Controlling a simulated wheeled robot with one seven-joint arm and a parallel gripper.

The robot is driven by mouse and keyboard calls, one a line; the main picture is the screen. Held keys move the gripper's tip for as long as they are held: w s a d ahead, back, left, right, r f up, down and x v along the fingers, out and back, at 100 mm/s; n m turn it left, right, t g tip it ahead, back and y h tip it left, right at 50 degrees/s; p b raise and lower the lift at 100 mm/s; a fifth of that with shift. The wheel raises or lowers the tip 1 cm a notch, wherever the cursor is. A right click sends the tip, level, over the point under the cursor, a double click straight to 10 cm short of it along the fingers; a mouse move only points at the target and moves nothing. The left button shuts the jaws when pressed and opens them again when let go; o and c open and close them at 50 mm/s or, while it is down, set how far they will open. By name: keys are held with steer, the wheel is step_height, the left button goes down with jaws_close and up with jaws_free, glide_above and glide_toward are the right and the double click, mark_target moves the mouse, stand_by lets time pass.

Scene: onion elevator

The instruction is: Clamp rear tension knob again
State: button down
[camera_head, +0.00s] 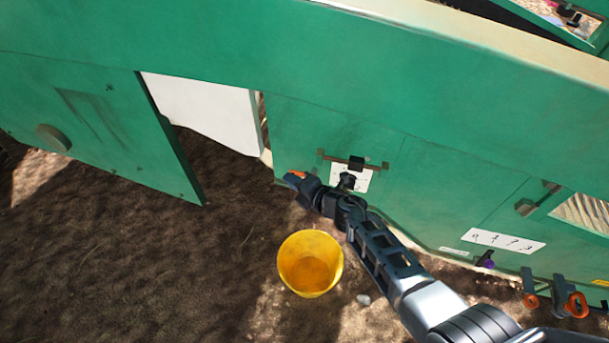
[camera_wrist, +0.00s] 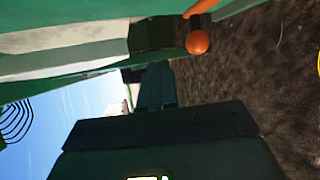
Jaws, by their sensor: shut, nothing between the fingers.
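My gripper (camera_head: 304,184) is at the end of my arm, low in front of the green panel. In the wrist view its dark fingers (camera_wrist: 156,86) point up the picture and are shut with nothing between them. An orange part (camera_head: 297,174) shows at the gripper's tip in the head view. In the wrist view an orange ball-ended handle (camera_wrist: 198,42) sits by a dark bracket (camera_wrist: 158,34), ahead and right of the fingers, apart from them. I cannot tell whether this is the rear tension knob or how tightly it is set.
The green machine wall (camera_head: 220,45) runs across the picture. A yellow bucket (camera_head: 310,264) stands on the soil below my arm. A purple knob (camera_head: 487,260) and orange-ended handles (camera_head: 574,305) are at right. A brown round knob (camera_head: 54,138) is at left. Open soil lies front left.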

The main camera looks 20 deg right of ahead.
steer(key=s+r+p, duration=0.2)
steer(key=s+r, duration=0.4)
steer(key=r, duration=0.3)
steer(key=shift+p, duration=0.35)
steer(key=shift+a, duration=0.1)
steer(key=s+r+m+t+h, duration=0.15)
steer(key=s+m, duration=0.25)
steer(key=s, duration=0.4)
steer(key=s+r+m+t, duration=0.1)
steer(key=s+r+m, duration=0.15)
steer(key=s, duration=0.45)
steer(key=s+r+m+t, duration=0.1)
steer(key=s+r+m, duration=0.1)
steer(key=s+m, duration=0.45)
steer(key=s+d+r+m+g+h, duration=0.1)
steer(key=s+d+r+m+h, duration=0.1)
steer(key=s+r+m, duration=0.4)
steer(key=s+d+r+m+h+b, duration=0.1)
steer(key=s+d+r+m, duration=0.4)
steer(key=s+r, duration=0.5)
steer(key=s+m+h, duration=0.1)
steer(key=s, duration=0.4)
steer(key=shift+s+r+g, duration=0.25)
steer(key=shift+s+g, duration=0.1)
steer(key=shift+s, duration=0.05)
steer(key=shift+d, duration=0.15)
